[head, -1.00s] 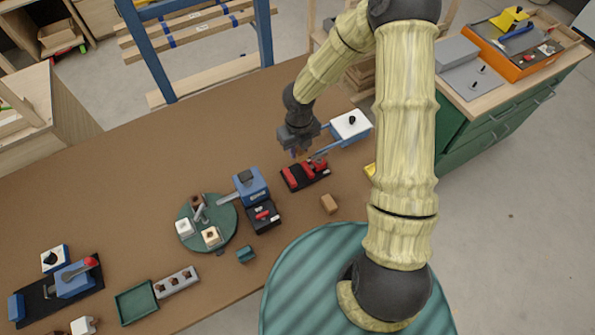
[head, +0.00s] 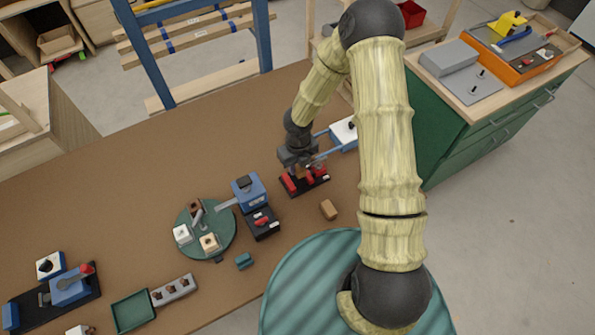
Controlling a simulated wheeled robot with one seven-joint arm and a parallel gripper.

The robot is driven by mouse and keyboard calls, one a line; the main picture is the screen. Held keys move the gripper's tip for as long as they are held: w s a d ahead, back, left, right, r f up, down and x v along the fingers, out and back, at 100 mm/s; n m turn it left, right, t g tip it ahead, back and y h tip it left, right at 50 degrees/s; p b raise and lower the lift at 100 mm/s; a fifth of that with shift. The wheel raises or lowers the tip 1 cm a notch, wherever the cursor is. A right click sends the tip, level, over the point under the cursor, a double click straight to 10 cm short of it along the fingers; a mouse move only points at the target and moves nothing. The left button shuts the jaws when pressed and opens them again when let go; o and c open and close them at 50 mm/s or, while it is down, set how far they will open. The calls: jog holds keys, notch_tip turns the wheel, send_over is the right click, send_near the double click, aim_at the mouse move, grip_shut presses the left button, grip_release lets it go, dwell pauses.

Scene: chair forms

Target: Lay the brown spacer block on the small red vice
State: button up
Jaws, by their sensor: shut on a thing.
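The small red vice (head: 319,172) stands on a black base on the brown workbench, right of the middle. My gripper (head: 299,168) is directly over it, pointing down. It is shut on a small brown block, the spacer block (head: 299,172), seen only in part between the fingers. The block is low, between the red parts of the vice; whether it touches the vice I cannot tell.
A blue device (head: 249,192) and a green round plate (head: 222,246) with small parts stand to the left. A white-topped blue fixture (head: 344,132) is close behind the gripper.

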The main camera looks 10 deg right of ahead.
aim_at(298, 171)
jog(key=shift+f, duration=1.95)
jog(key=shift+r, duration=0.1)
jog(key=shift+f+b, duration=0.35)
jog(key=shift+f, duration=0.05)
jog(key=shift+s+f, duration=0.1)
